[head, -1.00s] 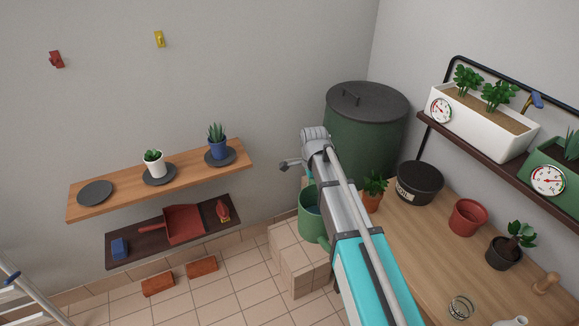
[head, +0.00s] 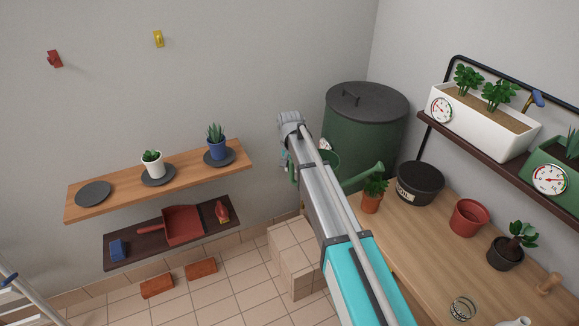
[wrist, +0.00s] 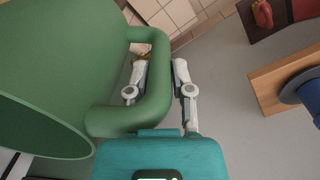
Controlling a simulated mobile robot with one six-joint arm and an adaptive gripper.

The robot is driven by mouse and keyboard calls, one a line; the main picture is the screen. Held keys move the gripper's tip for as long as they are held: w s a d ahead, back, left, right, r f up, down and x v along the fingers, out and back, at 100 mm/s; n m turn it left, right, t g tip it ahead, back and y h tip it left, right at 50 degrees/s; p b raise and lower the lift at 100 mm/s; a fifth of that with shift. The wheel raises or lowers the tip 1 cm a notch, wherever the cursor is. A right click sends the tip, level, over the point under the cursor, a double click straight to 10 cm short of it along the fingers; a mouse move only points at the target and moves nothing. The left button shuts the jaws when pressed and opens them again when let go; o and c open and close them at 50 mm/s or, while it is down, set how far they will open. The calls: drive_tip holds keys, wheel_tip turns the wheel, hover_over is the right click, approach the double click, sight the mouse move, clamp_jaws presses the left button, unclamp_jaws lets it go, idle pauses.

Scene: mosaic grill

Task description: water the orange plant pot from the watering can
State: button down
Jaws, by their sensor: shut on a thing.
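The green watering can (head: 328,160) is in the air in the head view, partly hidden behind my arm. Its spout (head: 364,175) points right and reaches just above the leafy plant in the orange plant pot (head: 371,203). That pot stands at the left end of the wooden bench. In the wrist view the can's green body (wrist: 50,60) fills the left side. My gripper (wrist: 162,84) is shut on the can's handle, with one finger inside the loop and one outside. I cannot see any water.
A green lidded barrel (head: 365,120) stands behind the can. A black soil pot (head: 420,184), a red pot (head: 468,217) and a dark potted plant (head: 505,252) stand on the bench. A tiled block (head: 290,258) is below. Wall shelves (head: 160,180) hold small plants at left.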

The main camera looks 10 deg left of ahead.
drive_tip(key=shift+w+a+n, duration=0.35)
drive_tip(key=shift+a+n, duration=0.1)
drive_tip(key=shift+n, duration=0.25)
drive_tip(key=shift+r, duration=0.15)
drive_tip(key=shift+d+r+y+p, duration=0.1)
drive_tip(key=shift+r+y+p, duration=1.55)
drive_tip(key=shift+r, duration=0.1)
drive_tip(key=shift+d+r+y+p, duration=0.4)
drive_tip(key=shift+r+y, duration=0.15)
drive_tip(key=shift+r, duration=0.1)
drive_tip(key=shift+w, duration=0.1)
